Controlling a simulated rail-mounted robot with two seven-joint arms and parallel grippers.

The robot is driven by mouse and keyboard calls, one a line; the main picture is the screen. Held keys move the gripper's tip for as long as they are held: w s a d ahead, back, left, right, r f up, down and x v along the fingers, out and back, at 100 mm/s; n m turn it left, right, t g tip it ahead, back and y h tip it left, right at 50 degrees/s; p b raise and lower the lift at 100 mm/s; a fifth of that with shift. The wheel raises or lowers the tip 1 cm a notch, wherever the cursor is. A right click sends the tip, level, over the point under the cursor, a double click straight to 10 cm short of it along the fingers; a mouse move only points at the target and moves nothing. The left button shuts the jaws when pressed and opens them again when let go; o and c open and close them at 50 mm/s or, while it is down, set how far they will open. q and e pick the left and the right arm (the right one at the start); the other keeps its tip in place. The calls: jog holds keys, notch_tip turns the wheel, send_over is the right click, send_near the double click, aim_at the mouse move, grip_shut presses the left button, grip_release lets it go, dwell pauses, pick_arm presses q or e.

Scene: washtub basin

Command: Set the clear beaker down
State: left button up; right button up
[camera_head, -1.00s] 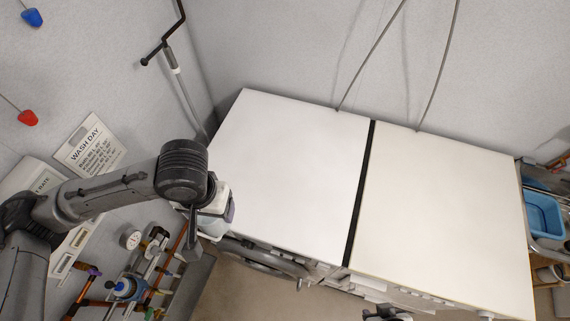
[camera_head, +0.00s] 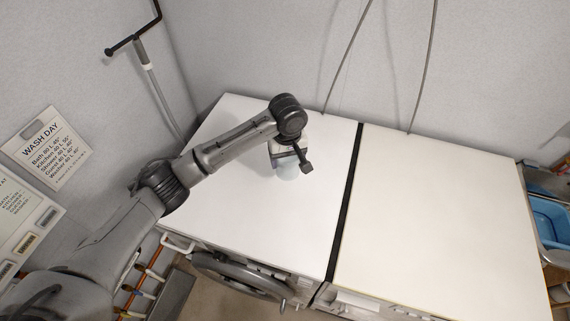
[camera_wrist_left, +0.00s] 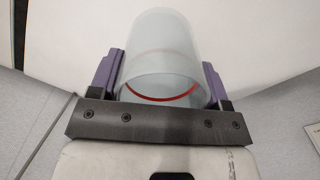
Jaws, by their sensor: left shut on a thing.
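The clear beaker (camera_wrist_left: 165,55) is a translucent cylinder with a red ring near one end. In the left wrist view it sits between the two purple fingers of my left gripper (camera_wrist_left: 163,85), which is shut on it. In the head view my left gripper (camera_head: 289,160) is over the left white machine top (camera_head: 235,130), and a pale bit of the beaker (camera_head: 287,173) shows below it. The gripper hides most of the beaker there. I cannot tell whether the beaker touches the top. My right gripper does not show now.
A dark gap (camera_head: 347,200) separates the left top from the right white top (camera_head: 430,220). Both tops are otherwise bare. A blue basin (camera_head: 549,222) stands at the far right. Two cables (camera_head: 423,70) hang at the back wall.

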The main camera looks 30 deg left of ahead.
pick_arm(q)
jog(key=shift+a+f+n, duration=0.2)
jog(key=shift+a+n, duration=0.1)
jog(key=shift+a, duration=0.2)
jog(key=shift+s+a+f, duration=0.15)
jog(key=shift+a+f, duration=2.5)
jog(key=shift+a, duration=0.15)
jog(key=shift+s+a+f, duration=0.1)
jog(key=shift+a+f, duration=2.5)
jog(key=shift+a, duration=0.2)
jog(key=shift+f, duration=0.1)
jog(key=o, duration=0.5)
jog(key=shift+f, duration=0.1)
jog(key=o, duration=0.4)
jog(key=shift+o, duration=0.5)
notch_tip(320, 180, up, 12)
jog(key=shift+r, duration=0.2)
